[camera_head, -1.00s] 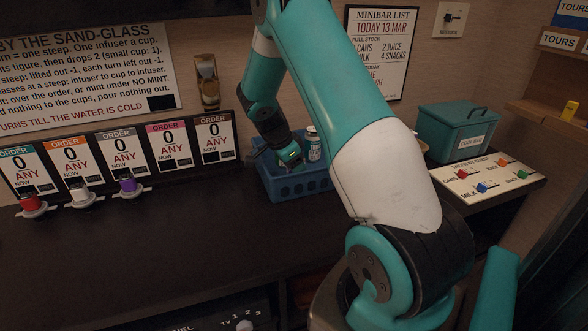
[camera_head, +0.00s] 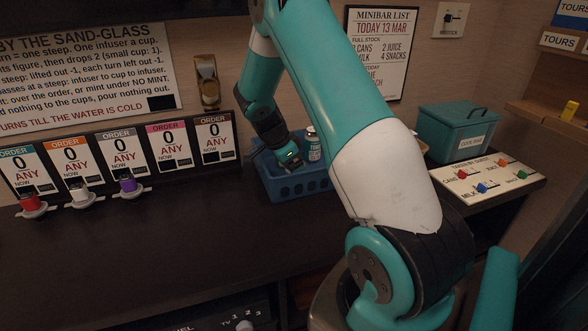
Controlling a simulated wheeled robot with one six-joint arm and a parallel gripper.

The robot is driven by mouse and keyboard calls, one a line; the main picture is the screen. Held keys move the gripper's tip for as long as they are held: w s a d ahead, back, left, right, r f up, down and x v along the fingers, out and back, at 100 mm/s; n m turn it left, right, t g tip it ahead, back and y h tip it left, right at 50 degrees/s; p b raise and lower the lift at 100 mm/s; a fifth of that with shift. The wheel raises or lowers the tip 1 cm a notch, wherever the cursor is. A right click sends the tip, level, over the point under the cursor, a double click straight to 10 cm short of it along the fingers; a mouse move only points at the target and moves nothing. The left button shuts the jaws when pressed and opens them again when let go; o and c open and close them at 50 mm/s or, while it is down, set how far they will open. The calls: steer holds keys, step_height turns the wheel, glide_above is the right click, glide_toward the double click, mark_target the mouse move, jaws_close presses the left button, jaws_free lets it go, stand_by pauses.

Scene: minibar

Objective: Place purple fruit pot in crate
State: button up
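The blue crate (camera_head: 300,186) stands on the dark counter near the wall, behind my arm. My gripper (camera_head: 293,168) points down at the crate and is at or inside its opening. Its fingertips are small and partly hidden, so I cannot tell whether they are open or hold anything. I cannot make out a purple fruit pot in or near the crate. A small purple piece (camera_head: 128,185) sits on a pale base below the order cards at left, but I cannot tell what it is.
A light can (camera_head: 313,147) stands in the crate, right beside my gripper. A teal cool box (camera_head: 458,133) and a board with coloured knobs (camera_head: 486,184) are at right. Red (camera_head: 31,203) and white (camera_head: 79,192) pieces stand at left. The counter's front left is clear.

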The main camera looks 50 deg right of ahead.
steer(key=v, duration=1)
steer(key=s+a+r+n+t+y, duration=0.2)
steer(key=a+r+n, duration=0.1)
steer(key=a+n, duration=0.55)
steer(key=s+a+r+n+t+y, duration=0.1)
steer(key=s+a+r+n+y, duration=0.3)
steer(key=a, duration=0.8)
steer(key=s+a+r+n+g+y, duration=0.1)
steer(key=s+a+r+n+y, duration=0.1)
steer(key=s+a+n, duration=1.4)
steer(key=shift+r+n+y, duration=0.3)
steer(key=shift+r+n, duration=0.15)
steer(key=shift+n, duration=0.3)
steer(key=shift+s+r, duration=0.15)
